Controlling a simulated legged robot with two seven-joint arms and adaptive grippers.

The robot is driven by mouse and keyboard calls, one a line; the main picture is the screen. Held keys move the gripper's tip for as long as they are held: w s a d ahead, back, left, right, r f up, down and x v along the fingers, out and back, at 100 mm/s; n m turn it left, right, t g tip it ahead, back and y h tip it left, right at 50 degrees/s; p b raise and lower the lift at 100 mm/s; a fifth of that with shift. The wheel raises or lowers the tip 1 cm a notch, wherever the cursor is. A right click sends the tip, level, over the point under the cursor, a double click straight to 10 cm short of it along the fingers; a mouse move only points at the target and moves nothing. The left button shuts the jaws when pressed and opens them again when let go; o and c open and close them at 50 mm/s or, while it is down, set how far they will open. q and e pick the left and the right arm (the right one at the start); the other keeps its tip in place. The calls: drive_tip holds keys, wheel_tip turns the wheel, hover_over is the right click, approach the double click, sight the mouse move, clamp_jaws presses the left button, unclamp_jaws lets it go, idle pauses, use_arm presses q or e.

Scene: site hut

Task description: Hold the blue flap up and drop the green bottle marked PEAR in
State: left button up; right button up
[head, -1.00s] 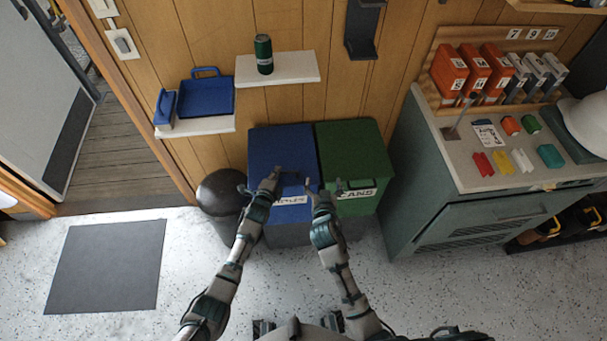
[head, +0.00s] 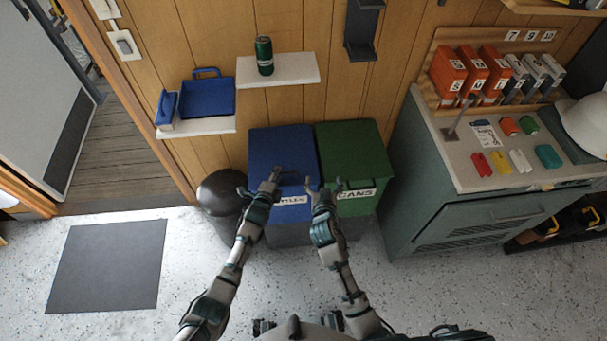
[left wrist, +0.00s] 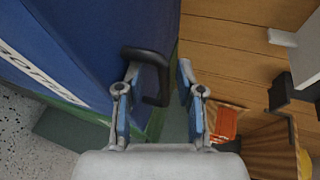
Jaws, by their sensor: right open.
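The green cylinder (head: 264,56) stands upright on the upper white wall shelf; its lettering is too small to read. The blue flap (head: 281,150) covers the left bin and looks closed, with a pale label on the front, partly hidden by my left gripper. Its dark handle (left wrist: 150,75) shows in the left wrist view. My left gripper (head: 259,184) is at the flap's front edge. In the left wrist view its fingers (left wrist: 157,75) are apart, with part of the handle between them. My right gripper (head: 324,185) is open and empty before the bins.
A green bin (head: 352,150) marked CANS stands right beside the blue one. A dark round bin (head: 221,192) is at the left. A lower shelf (head: 196,126) holds a blue dustpan (head: 208,98). A cabinet (head: 450,215) limits the right side.

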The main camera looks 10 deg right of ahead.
use_arm(q)
drive_tip(key=p+v, duration=0.8)
drive_tip(key=v, duration=0.1)
drive_tip(key=shift+r, duration=0.2)
use_arm(e)
wheel_tip(320, 180, up, 11)
drive_tip(key=shift+w+r, duration=0.15)
use_arm(q)
drive_tip(key=shift+s, duration=0.1)
